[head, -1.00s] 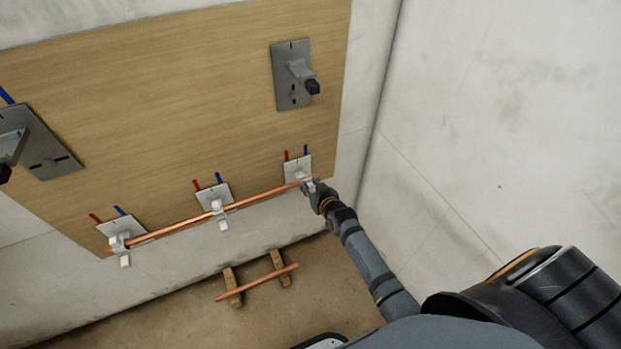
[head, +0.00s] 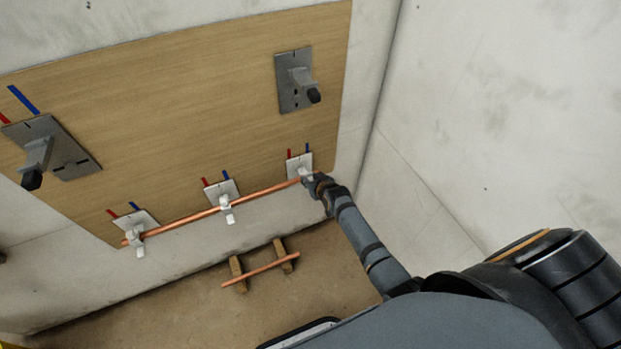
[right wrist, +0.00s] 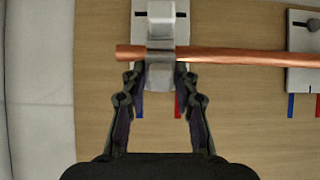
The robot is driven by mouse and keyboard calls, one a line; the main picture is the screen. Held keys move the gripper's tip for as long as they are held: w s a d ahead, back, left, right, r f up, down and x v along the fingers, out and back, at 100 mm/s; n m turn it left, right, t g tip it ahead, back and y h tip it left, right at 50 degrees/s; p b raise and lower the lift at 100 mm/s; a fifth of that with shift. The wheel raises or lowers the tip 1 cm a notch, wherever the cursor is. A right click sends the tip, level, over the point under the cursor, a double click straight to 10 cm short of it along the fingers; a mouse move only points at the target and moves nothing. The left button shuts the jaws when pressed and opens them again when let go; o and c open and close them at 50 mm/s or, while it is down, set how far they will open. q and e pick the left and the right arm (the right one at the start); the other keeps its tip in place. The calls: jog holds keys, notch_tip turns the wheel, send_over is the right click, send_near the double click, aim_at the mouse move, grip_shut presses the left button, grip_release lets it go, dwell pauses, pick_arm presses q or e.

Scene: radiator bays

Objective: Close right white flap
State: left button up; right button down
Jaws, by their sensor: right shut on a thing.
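A white clip with the right white flap (right wrist: 160,76) sits on the right small white plate (head: 298,160) low on the wooden board. A copper pipe (head: 262,194) runs through this clip and two more, the middle one (head: 226,203) and the left one (head: 136,236). My right gripper (head: 307,179) is at the right clip, by the pipe's right end. In the right wrist view its fingers (right wrist: 159,78) are on both sides of the flap and shut on it, just beside the pipe (right wrist: 245,55). The gripper partly hides the clip in the head view. My left gripper is not in view.
Two grey brackets stick out from the wooden board (head: 190,110), one at upper right (head: 296,80) and one at left (head: 55,150). A loose copper pipe (head: 262,269) lies on two wooden blocks on the floor. A white wall (head: 500,120) stands close at right.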

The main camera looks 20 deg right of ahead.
jog(key=c, duration=1.2)
grip_release()
jog(key=v, duration=1.2)
jog(key=shift+f, duration=0.1)
